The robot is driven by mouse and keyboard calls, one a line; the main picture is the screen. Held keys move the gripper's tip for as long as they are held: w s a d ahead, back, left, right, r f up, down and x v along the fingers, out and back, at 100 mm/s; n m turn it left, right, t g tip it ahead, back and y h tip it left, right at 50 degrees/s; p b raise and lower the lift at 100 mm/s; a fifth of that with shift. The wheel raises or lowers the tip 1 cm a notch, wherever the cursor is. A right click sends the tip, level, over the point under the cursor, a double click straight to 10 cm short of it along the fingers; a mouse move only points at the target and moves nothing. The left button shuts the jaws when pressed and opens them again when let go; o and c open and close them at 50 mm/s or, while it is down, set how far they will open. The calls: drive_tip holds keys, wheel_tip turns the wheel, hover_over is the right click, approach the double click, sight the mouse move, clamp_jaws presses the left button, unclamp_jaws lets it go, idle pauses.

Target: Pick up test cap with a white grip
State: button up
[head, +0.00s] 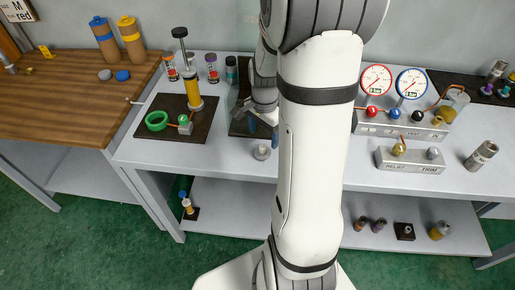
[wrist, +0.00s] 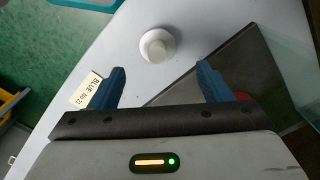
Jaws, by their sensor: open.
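The small test cap with a round white grip (wrist: 157,45) stands on the grey bench top in the wrist view, just beyond my fingertips and roughly midway between them. In the head view the cap (head: 262,153) stands near the bench's front edge, just left of my arm. My gripper (wrist: 160,69) is open, with its two blue fingers apart and nothing between them. In the head view my gripper (head: 263,128) is close to the cap, on its far side, and is partly hidden by my arm. The fingers appear not to touch the cap.
A dark vise board (head: 172,120) with a green ring stands left on the bench (head: 140,152). A dark plate (wrist: 230,65) lies right of the cap in the wrist view. A gauge manifold (head: 405,122) and a relay block (head: 408,160) stand right. A "BLUE" label (wrist: 86,91) shows beside the left finger.

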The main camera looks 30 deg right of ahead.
sight(263, 145)
wheel_tip(263, 145, down, 7)
drive_tip(key=shift+s+a+r+p, duration=0.1)
drive_tip(key=shift+a+r+p, duration=0.1)
drive_tip(key=shift+p, duration=0.2)
drive_tip(key=shift+c, duration=0.4)
drive_tip(key=c, duration=1.1)
